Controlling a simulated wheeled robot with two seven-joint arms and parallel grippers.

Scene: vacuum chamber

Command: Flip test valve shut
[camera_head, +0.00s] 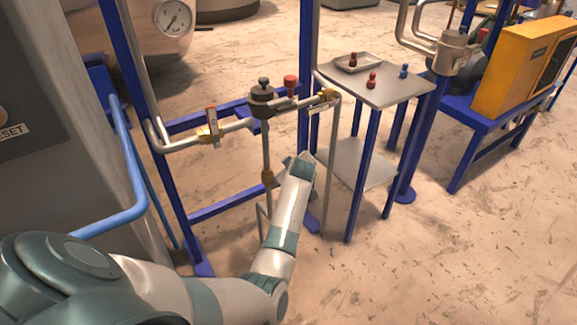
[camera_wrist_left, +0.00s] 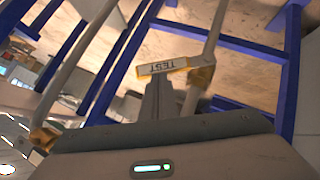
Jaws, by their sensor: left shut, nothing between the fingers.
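The test valve's pale handle (camera_wrist_left: 165,67), marked TEST with the lettering upside down, is near the middle of the left wrist view. It extends crosswise from a brass fitting (camera_wrist_left: 203,73) on a grey pipe. My left gripper (camera_wrist_left: 158,80) is shut and empty, its tip close to the handle's lower edge; I cannot tell if they touch. In the head view my left gripper (camera_head: 302,157) is low, in front of the pipework. A brass valve with a small pale tag (camera_head: 322,105) is above and right of it; its lettering is too small to read. My right gripper is not in view.
A red-handled valve (camera_head: 212,124) sits on the left pipe, and a dark-topped fitting (camera_head: 263,98) beside a red knob (camera_head: 290,83). Blue frame posts (camera_head: 304,60) stand close by. A small grey table (camera_head: 385,88) is at right. Floor at lower right is clear.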

